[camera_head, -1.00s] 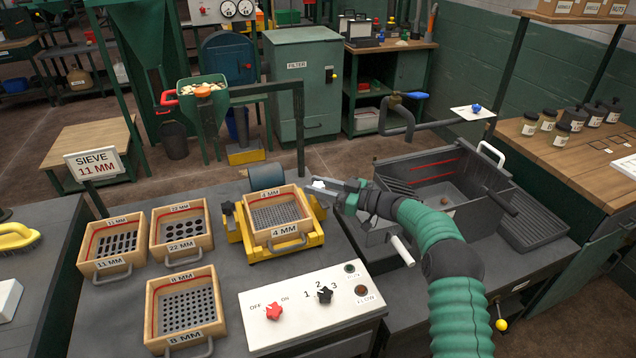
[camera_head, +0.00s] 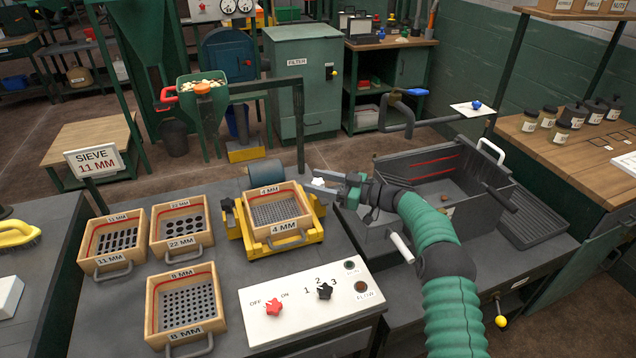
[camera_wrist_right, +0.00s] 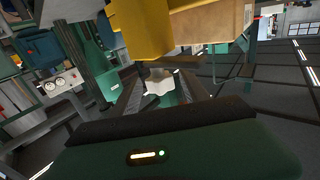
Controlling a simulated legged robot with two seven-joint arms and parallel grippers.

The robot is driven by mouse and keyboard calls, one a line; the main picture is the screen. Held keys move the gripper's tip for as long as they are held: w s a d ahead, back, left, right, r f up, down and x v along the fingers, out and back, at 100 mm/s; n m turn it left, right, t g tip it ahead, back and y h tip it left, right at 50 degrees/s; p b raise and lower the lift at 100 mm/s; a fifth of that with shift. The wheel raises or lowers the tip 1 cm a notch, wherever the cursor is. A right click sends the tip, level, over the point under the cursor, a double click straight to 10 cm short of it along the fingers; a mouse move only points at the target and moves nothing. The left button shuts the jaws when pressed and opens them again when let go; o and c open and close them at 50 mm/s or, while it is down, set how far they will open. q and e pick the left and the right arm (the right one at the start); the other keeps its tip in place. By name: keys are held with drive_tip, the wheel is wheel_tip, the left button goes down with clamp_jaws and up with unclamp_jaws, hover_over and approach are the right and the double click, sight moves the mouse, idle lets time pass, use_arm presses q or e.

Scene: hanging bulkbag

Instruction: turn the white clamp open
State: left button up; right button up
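The white clamp (camera_head: 318,183) is a small knob at the right side of the yellow sieve shaker (camera_head: 262,250), beside the 4 MM sieve (camera_head: 277,232). My right gripper (camera_head: 328,184) reaches it from the right, with its fingertips close to the clamp. In the right wrist view, the white clamp (camera_wrist_right: 159,84) shows as a lobed shape between the two spread fingers (camera_wrist_right: 161,94). The fingers look apart, with dark gaps beside the clamp; I cannot tell whether either touches it. My left gripper is out of view.
A white control panel (camera_head: 311,300) with red and black knobs lies in front of the shaker. Loose sieves, including the 8 MM (camera_head: 187,335), stand on the left. A dark grey bin (camera_head: 450,172) stands behind my right arm. A black knob (camera_head: 227,206) is on the shaker's left.

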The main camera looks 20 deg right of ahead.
drive_tip(key=v, duration=1.7)
drive_tip(key=shift+f+p, duration=0.2)
drive_tip(key=shift+p, duration=0.2)
drive_tip(key=shift+w, duration=0.1)
